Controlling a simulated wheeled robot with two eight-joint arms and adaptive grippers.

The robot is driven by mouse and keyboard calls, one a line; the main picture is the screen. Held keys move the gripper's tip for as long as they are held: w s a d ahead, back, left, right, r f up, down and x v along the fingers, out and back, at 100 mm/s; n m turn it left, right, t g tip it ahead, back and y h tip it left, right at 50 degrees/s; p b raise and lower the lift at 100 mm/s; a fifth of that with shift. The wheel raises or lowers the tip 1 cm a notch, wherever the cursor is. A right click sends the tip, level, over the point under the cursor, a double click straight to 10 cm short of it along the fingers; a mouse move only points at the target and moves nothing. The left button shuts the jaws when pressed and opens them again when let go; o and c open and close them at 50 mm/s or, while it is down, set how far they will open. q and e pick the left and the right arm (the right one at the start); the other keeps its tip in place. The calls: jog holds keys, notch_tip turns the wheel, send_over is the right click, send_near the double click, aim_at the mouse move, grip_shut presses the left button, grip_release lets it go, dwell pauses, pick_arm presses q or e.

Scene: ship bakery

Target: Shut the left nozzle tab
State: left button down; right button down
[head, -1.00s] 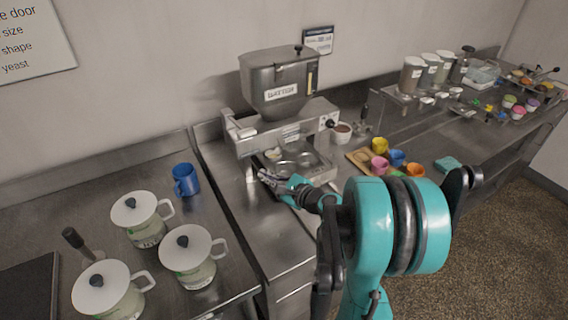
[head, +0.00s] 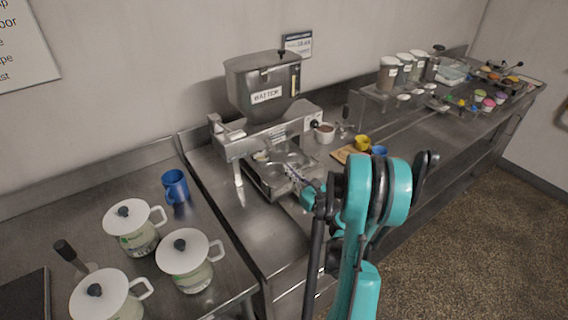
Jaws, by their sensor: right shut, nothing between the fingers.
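The steel batter machine stands against the wall, with its labelled hopper (head: 262,88) on top of a horizontal body (head: 265,137). A small pale lever or tab (head: 216,125) sticks up at the body's left end. A light upright part (head: 238,178) shows below that end; I cannot tell whether it is a nozzle or a reflection. The nozzle tabs are too small to tell open from shut. My right gripper (head: 292,173) is shut and empty, in front of the body, over the right part of the tray (head: 262,188). My left gripper is not in view.
A blue mug (head: 175,186) and several white-lidded jugs (head: 184,251) stand on the left counter. The counter before the machine's left end is clear.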

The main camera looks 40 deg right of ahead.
aim_at(273, 148)
jog(key=w, duration=0.6)
jog(key=w+d, duration=0.1)
jog(key=w, duration=0.1)
jog(key=shift+w+r, duration=0.35)
jog(key=shift+w, duration=0.05)
jog(key=shift+r, duration=0.1)
jog(key=shift+s+r+g+p, duration=0.15)
jog(key=shift+g+p, duration=0.15)
jog(key=shift+p, duration=0.15)
jog(key=shift+r, duration=0.1)
jog(key=r+g+p, duration=0.1)
jog(key=g+p, duration=0.1)
jog(key=p, duration=0.1)
jog(key=r+g+p, duration=0.1)
jog(key=g+p, duration=0.1)
jog(key=r+g+p, duration=0.1)
jog(key=p, duration=0.2)
jog(key=shift+s+a+r+g+y+p, duration=0.1)
jog(key=shift+s+r+g+y+p, duration=0.1)
jog(key=shift+s+g+y+p, duration=0.2)
jog(key=shift+f+b, duration=0.3)
jog(key=shift+f, duration=0.1)
